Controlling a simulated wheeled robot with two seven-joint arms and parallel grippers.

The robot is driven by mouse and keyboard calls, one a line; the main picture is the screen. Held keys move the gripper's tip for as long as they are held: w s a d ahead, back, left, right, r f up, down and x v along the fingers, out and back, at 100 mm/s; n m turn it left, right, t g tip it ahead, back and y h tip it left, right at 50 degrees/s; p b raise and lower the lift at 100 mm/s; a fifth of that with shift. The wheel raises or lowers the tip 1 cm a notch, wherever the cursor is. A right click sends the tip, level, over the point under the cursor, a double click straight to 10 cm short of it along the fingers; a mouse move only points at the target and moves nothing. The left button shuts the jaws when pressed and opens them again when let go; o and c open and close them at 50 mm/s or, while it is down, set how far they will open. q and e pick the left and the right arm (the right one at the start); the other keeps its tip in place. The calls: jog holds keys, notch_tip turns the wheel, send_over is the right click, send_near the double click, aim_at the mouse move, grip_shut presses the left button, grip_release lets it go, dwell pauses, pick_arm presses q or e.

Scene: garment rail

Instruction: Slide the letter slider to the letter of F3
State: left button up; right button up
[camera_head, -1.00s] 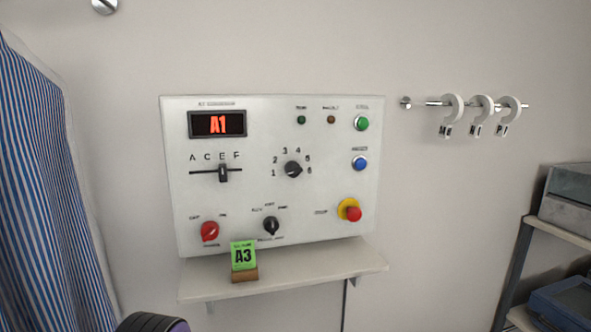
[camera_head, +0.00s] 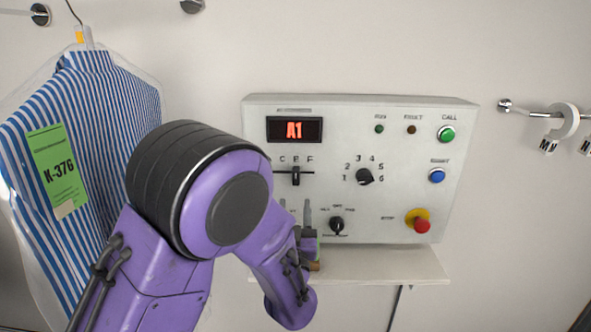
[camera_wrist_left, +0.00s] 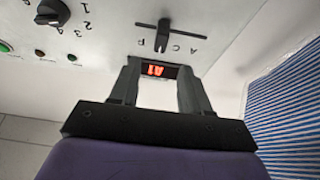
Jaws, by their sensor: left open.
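The letter slider (camera_head: 296,177) is a black knob on a horizontal slot in the control panel (camera_head: 400,215), under the letter E. In the left wrist view the slider (camera_wrist_left: 163,36) lies beyond my fingertips, with F, C and A upside down around it. The display (camera_head: 294,130) reads A1 in red. My left gripper (camera_head: 295,209) is open and empty, in front of the panel's lower left, below the slider. In the left wrist view the display shows between the fingers of my left gripper (camera_wrist_left: 158,72). My left arm hides the letter A. My right gripper is not in view.
A number dial (camera_head: 365,177), a black selector (camera_head: 337,224) and a red stop button (camera_head: 422,225) are on the panel. A shelf (camera_head: 400,265) juts out below. A bagged striped shirt (camera_head: 95,85) hangs at left.

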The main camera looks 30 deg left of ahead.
aim_at(296, 180)
pick_arm(q)
jog(key=p+x, duration=0.3)
jog(key=x, duration=0.5)
jog(key=shift+w+a, duration=0.25)
jog(key=shift+w, duration=0.05)
jog(key=shift+w+a+p, duration=0.2)
jog(key=shift+w+p, duration=0.15)
grip_shut()
jog(key=shift+d, duration=0.1)
